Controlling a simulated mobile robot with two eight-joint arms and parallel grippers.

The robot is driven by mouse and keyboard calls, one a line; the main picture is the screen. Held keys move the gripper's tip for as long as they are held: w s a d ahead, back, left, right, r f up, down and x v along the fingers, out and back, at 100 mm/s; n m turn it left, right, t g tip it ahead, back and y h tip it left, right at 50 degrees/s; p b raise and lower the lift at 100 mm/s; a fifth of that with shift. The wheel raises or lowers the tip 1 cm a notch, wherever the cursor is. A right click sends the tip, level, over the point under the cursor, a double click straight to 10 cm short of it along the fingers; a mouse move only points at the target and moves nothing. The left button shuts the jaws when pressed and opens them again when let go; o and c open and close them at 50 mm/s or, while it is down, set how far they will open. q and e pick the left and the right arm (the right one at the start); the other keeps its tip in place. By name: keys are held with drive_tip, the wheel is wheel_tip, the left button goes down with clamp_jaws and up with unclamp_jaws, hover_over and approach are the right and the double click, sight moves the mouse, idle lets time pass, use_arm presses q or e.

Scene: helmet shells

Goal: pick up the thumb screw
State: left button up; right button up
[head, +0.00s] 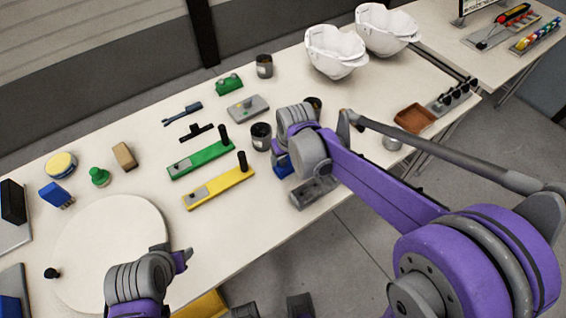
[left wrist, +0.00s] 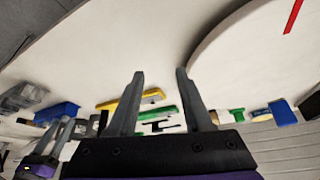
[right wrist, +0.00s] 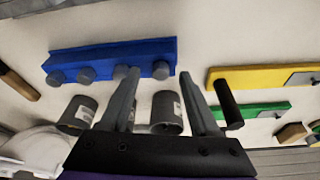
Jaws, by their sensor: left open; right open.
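A small black knob-like piece, which looks like the thumb screw (head: 52,273), rests on the left part of the round white disc (head: 118,225) in the head view. It is too small to make out its thread. My left gripper (head: 182,260) is past the disc's right edge, apart from the piece; its fingers (left wrist: 160,70) are open and empty in the left wrist view. My right gripper (right wrist: 160,72) is open and empty over the middle of the table, far from the piece. In the head view its fingers are largely hidden by my arm.
A yellow board (head: 215,190) and green board (head: 198,161), each with a black post, lie mid-table. A blue rack with grey knobs (right wrist: 120,58) and dark cups (right wrist: 167,112) are near my right gripper. White helmet shells (head: 335,50) stand at the back.

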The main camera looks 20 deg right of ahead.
sight(283, 162)
use_arm(q)
drive_tip(key=shift+f, duration=0.1)
use_arm(e)
drive_tip(key=shift+w+a+f, duration=0.1)
drive_tip(key=shift+w+f, duration=0.05)
drive_tip(key=shift+f, duration=0.35)
clamp_jaws()
use_arm(q)
drive_tip(key=shift+w+r+p, duration=0.15)
drive_tip(key=shift+r+p, duration=0.25)
drive_tip(key=shift+r, duration=0.15)
use_arm(e)
wheel_tip(283, 162, up, 10)
use_arm(q)
drive_tip(key=shift+r, duration=0.1)
use_arm(e)
drive_tip(key=shift+r, duration=0.15)
use_arm(q)
drive_tip(key=shift+w+r+p, duration=0.3)
drive_tip(key=shift+r+p, duration=0.55)
drive_tip(key=shift+r, duration=0.05)
use_arm(e)
drive_tip(key=shift+r, duration=1.15)
